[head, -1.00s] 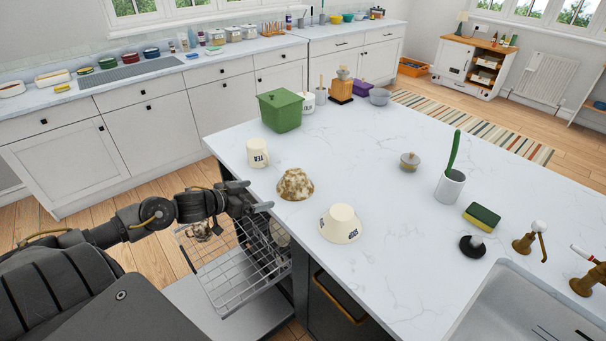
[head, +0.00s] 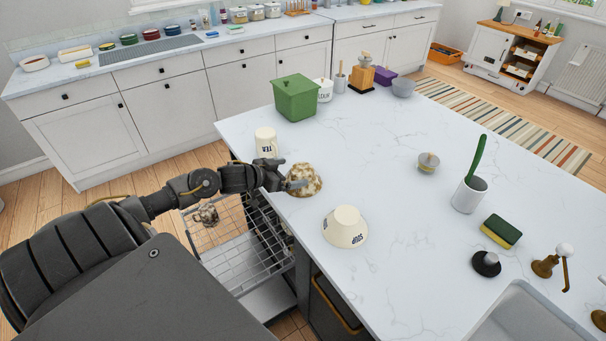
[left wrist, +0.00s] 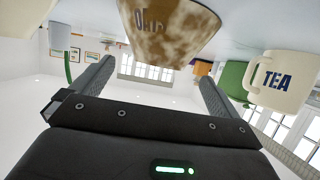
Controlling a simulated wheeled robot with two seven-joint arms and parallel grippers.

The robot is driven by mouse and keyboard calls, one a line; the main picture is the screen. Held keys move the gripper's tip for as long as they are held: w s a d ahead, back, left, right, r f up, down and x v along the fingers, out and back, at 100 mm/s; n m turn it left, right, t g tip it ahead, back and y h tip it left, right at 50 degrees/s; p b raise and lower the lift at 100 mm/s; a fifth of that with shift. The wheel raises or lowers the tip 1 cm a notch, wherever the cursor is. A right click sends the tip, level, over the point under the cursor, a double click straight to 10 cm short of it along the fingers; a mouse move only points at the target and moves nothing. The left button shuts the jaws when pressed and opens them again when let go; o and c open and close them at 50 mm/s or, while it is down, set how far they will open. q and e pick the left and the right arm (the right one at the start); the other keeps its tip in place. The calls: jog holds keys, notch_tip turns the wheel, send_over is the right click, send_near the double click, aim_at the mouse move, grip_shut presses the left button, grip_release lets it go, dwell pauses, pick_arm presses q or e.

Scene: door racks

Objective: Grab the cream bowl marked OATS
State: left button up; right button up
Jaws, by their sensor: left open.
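The bowl marked OATS (head: 306,181) stands rim down near the left edge of the island counter, cream with heavy brown stains. In the left wrist view the OATS bowl (left wrist: 165,28) is large at the top, its lettering partly cut off by the frame. My left gripper (head: 296,184) is open and empty, close beside the bowl on its left. In the left wrist view the fingers of my left gripper (left wrist: 152,78) are spread, with the bowl ahead of them; contact cannot be told. My right gripper is not in view.
A clean cream bowl (head: 345,228) with SOUP-like lettering stands rim down nearer me. A TEA mug (head: 266,142) stands just behind my gripper, and a green canister (head: 296,98) farther back. A dishwasher rack (head: 235,262) is pulled out below. Counter right of the bowl is clear.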

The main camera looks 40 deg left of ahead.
aim_at(298, 171)
pick_arm(q)
jog(key=shift+w+f, duration=0.1)
jog(key=shift+w, duration=0.2)
jog(key=shift+d, duration=0.1)
jog(key=shift+w, duration=0.1)
jog(key=p+x, duration=0.2)
jog(key=x, duration=0.2)
jog(key=shift+w+f, duration=0.15)
jog(key=shift+w, duration=0.1)
jog(key=shift+w+d+f, duration=0.1)
jog(key=shift+w+f, duration=0.05)
jog(key=shift+f, duration=0.05)
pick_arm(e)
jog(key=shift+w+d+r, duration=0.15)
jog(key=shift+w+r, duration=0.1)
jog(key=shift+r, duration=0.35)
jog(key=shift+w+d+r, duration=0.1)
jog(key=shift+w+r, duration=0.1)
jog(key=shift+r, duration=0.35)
pick_arm(q)
jog(key=shift+c, duration=0.3)
jog(key=shift+r, duration=0.1)
jog(key=c, duration=0.9)
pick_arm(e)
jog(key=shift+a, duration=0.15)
